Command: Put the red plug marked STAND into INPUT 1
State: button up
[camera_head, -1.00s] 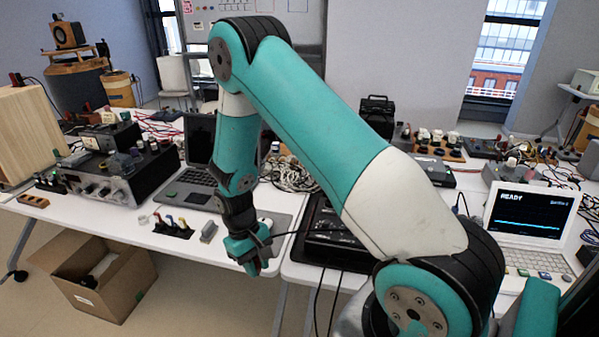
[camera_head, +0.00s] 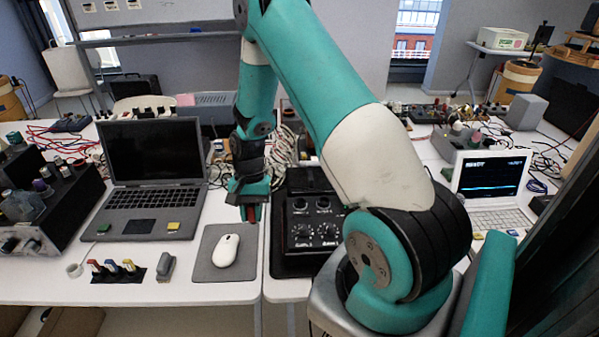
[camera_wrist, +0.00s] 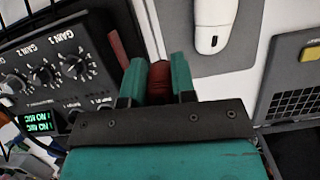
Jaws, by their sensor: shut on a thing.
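My gripper (camera_head: 250,212) is low over the table, between the mouse and the black amplifier box. In the wrist view my gripper (camera_wrist: 160,82) is shut on a dark red plug (camera_wrist: 159,76), which sits between its two teal fingers. The STAND marking cannot be read. The black box (camera_head: 310,262) has several knobs on its top, and in the wrist view its panel (camera_wrist: 45,70) shows upside-down GAIN lettering and a small green display (camera_wrist: 38,122). Its inputs are partly hidden by my gripper, and INPUT 1 cannot be made out clearly. The plug is apart from the panel.
A white mouse (camera_head: 226,250) lies on a grey pad (camera_head: 213,277) left of my gripper. An open laptop (camera_head: 150,180), coloured plugs in a black holder (camera_head: 117,274) and a small grey block (camera_head: 167,267) are further left. A white-framed screen (camera_head: 490,176) stands at the right.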

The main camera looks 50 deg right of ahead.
jog(key=d+r+m+t, duration=0.2)
jog(key=d+m, duration=0.5)
jog(key=m, duration=0.1)
notch_tip(320, 180, up, 3)
jog(key=m+t, duration=0.3)
jog(key=m, duration=0.6)
send_over(295, 202)
jog(key=shift+h, duration=0.3)
jog(key=f+b, duration=0.4)
jog(key=f, duration=0.1)
jog(key=shift+s+d+f+b, duration=0.2)
jog(key=shift+s+d+b, duration=0.05)
jog(key=shift+s+b, duration=0.15)
jog(key=shift+f, duration=0.65)
jog(key=shift+f, duration=0.2)
jog(key=o, duration=1)
